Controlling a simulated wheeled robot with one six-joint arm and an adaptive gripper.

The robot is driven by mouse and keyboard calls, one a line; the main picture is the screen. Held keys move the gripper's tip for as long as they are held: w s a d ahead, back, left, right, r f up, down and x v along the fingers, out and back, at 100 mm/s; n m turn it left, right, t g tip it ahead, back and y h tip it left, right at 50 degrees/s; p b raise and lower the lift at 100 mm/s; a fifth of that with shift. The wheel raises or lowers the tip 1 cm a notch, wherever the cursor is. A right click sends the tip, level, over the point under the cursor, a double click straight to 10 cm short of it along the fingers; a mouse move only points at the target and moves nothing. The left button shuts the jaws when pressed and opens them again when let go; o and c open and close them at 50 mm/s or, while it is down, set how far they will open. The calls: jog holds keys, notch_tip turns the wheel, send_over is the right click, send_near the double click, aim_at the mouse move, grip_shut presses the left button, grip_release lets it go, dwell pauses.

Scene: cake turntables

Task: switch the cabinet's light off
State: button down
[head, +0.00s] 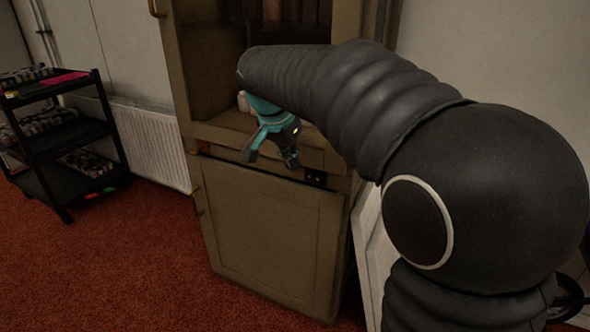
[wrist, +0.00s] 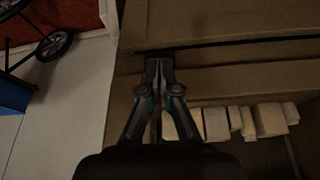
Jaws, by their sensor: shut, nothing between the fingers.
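The tall brown cabinet (head: 275,235) stands in the middle of the head view, with a closed lower door and an open shelf above. A small dark panel with tiny marks (head: 316,178) sits on the rail above the door, perhaps the light's switch; I cannot tell its setting. My gripper (head: 290,160) is in front of that rail, left of the panel in the picture. In the wrist view my gripper (wrist: 159,63) is shut and empty, its tips close to the cabinet rail (wrist: 205,80). Whether they touch is unclear. No lit lamp shows in the cabinet.
Several pale blocks (wrist: 240,122) line the cabinet shelf. A black shelf trolley (head: 70,150) stands at the left, near a white radiator (head: 155,140). A white panel (head: 370,250) leans right of the cabinet. Red carpet (head: 130,270) is clear at the front left.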

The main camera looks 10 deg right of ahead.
jog(key=shift+s+a+r, duration=0.1)
jog(key=shift+r, duration=0.3)
jog(key=s+d+b, duration=0.1)
jog(key=b, duration=0.7)
dwell(0.3)
